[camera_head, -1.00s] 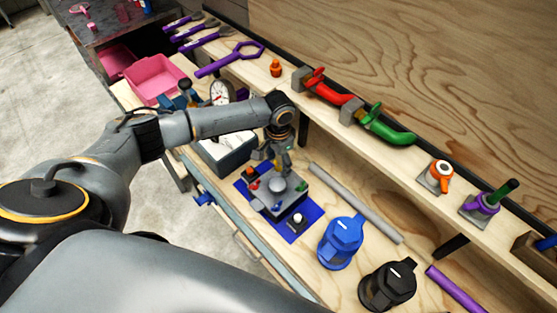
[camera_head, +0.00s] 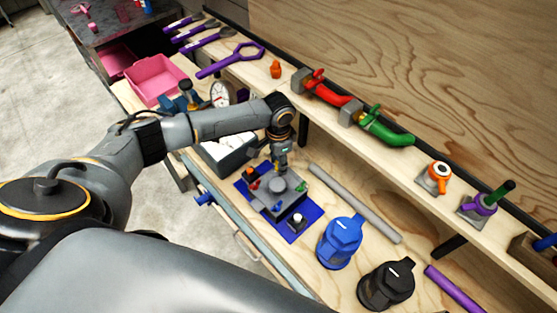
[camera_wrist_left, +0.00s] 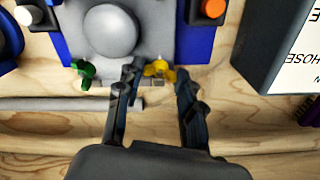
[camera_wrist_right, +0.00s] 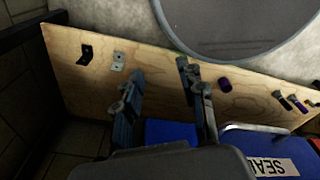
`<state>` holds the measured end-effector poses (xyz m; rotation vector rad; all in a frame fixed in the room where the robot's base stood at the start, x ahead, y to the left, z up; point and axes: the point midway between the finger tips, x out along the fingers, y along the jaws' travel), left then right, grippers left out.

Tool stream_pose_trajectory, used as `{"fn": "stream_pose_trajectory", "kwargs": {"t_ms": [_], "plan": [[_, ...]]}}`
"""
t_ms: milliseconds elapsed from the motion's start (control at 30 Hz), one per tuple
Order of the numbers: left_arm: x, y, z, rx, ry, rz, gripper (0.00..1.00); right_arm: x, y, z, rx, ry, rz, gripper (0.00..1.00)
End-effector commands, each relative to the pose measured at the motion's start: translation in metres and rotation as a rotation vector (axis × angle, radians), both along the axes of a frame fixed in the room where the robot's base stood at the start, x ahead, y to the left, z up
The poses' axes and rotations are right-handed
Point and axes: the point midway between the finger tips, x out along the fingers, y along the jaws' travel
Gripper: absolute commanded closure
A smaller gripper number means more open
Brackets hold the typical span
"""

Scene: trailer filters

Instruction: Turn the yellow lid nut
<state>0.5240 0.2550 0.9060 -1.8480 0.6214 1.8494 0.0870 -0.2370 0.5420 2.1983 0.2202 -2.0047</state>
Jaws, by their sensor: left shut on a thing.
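The yellow lid nut (camera_wrist_left: 158,69) has winged lobes and sits at the edge of a grey lidded housing (camera_wrist_left: 165,30) in the left wrist view. My left gripper (camera_wrist_left: 160,72) is around it, with one finger on each side, shut on it. In the head view, my left gripper (camera_head: 281,170) reaches down over the same housing (camera_head: 268,201), and it hides the nut there. A green nut (camera_wrist_left: 84,72) and an orange-topped part (camera_wrist_left: 213,9) are on or beside the housing. My right gripper (camera_wrist_right: 160,75) is open and empty, away from the housing.
The housing rests on a blue mat (camera_head: 303,227). A blue canister (camera_head: 341,243) and a black canister (camera_head: 387,286) stand to its right. A grey rod (camera_head: 355,203) lies behind. A shelf (camera_head: 330,127) with red and green valves runs along the back.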

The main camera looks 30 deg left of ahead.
Motion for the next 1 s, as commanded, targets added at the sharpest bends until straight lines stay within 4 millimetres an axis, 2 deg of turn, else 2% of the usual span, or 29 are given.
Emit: {"fn": "stream_pose_trajectory", "kwargs": {"t_ms": [400,1000], "plan": [[0.0,0.0,0.001,0.0,0.0,-0.385,0.94,0.0,0.0,0.014,0.0,0.0,0.0,0.6],[0.001,-0.001,0.001,-0.001,-0.002,-0.945,0.94,0.0,0.003,0.017,0.003,0.0,-0.002,0.6]]}}
